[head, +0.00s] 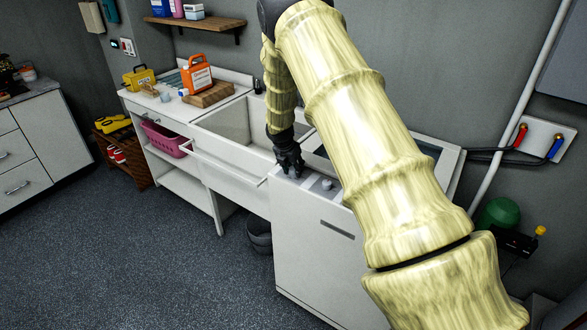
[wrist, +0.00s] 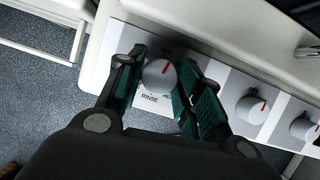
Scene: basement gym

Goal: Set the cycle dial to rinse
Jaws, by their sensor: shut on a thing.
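The cycle dial (wrist: 157,77) is a round white knob with a red pointer line, on the washer's light control panel (wrist: 228,75). My gripper (wrist: 161,70) is shut on it, one finger on its left and one on its right. The pointer aims toward the top of the wrist view, slightly right, near a partly hidden label. The word RINSE (wrist: 150,97) is printed below the dial, slightly left. Another label at lower right is partly covered by a finger. In the head view my gripper (head: 290,163) is at the washer's (head: 310,248) left top corner and hides the dial.
Two similar knobs (wrist: 252,108) (wrist: 304,128) sit further right along the panel. A white sink unit (head: 222,125) with a front rail stands left of the washer. A grey bucket (head: 259,236) is on the floor beside it. The floor in front is clear.

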